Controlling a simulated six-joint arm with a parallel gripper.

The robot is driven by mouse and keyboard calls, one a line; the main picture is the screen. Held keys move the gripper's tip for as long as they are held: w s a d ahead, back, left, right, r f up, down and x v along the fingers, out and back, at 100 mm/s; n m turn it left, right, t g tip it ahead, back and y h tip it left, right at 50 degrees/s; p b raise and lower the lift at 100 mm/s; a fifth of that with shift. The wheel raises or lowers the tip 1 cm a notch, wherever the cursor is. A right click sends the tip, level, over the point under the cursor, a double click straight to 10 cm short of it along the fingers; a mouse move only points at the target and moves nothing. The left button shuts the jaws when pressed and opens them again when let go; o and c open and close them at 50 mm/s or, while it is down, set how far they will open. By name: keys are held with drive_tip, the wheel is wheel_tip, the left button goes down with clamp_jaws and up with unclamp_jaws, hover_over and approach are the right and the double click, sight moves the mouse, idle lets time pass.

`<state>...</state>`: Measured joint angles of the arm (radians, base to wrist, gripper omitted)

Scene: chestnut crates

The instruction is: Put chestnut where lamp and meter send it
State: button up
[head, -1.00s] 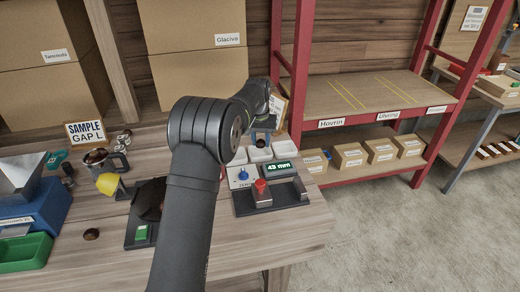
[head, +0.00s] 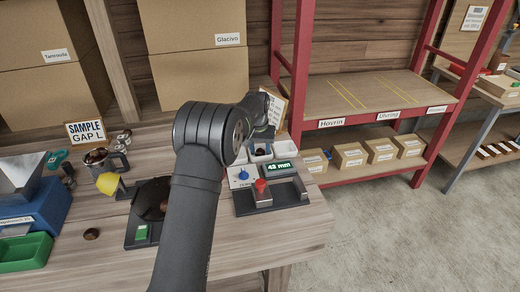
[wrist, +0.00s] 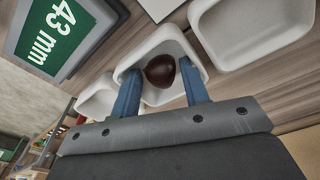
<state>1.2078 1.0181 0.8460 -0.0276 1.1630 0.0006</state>
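The dark brown chestnut (wrist: 160,71) lies in the middle white tray (wrist: 168,35) of three. In the head view the chestnut (head: 260,152) is a small dark spot beneath my wrist. My gripper (wrist: 160,70) has its two blue fingers on either side of the chestnut, with narrow gaps showing, so it looks open. The meter display (head: 281,168) reads 43 mm, and it also shows in the wrist view (wrist: 55,36). A yellow lamp-like shade (head: 108,184) stands at the left of a dark device (head: 136,225) with a green patch. My arm partly hides that device.
Another chestnut (head: 92,234) lies on the bench. A metal mug (head: 117,161) of chestnuts stands behind, near a "SAMPLE GAP L" sign (head: 86,132). A red-topped fixture (head: 261,186) and blue knob (head: 243,174) are near the trays. A green bin (head: 25,252) is left. The bench front is clear.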

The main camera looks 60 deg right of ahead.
sight(260, 150)
drive_tip(key=shift+r, duration=0.1)
wheel_tip(260, 150, up, 12)
drive_tip(key=a, duration=0.1)
drive_tip(key=shift+a, duration=0.2)
drive_tip(key=shift+s, duration=0.1)
idle(0.3)
drive_tip(key=f, duration=0.4)
drive_tip(key=d+f, duration=0.1)
drive_tip(key=f, duration=0.7)
drive_tip(key=shift+d+f, duration=0.2)
wheel_tip(260, 150, up, 3)
drive_tip(key=shift+f, duration=0.2)
drive_tip(key=shift+r, duration=0.55)
drive_tip(key=shift+f, duration=0.1)
